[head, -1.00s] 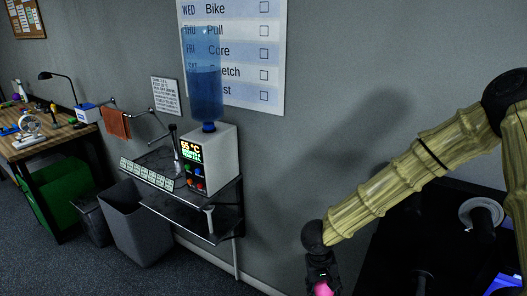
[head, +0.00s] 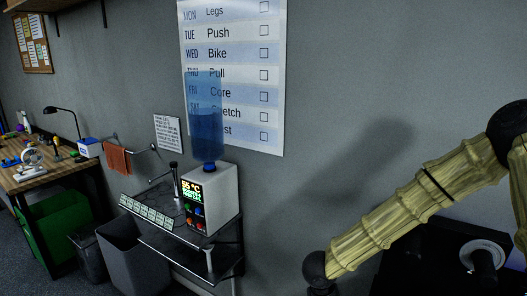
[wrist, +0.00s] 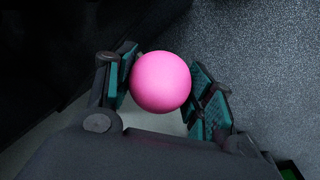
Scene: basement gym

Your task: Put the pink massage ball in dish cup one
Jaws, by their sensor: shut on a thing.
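The pink massage ball (wrist: 160,82) sits between the two finger pads of my gripper (wrist: 160,85) in the wrist view. My gripper is shut on it, and grey floor and a dark surface show behind. In the head view my arm comes in from the right, and the gripper and ball are below the bottom edge. I cannot make out dish cup one in these frames.
A water dispenser (head: 208,198) with a blue bottle stands on a wall shelf (head: 160,240). A grey bin (head: 128,258) is below it. A wooden workbench (head: 40,172) with several small items and a green bin (head: 58,220) are at the left. A wall chart (head: 235,60) hangs above.

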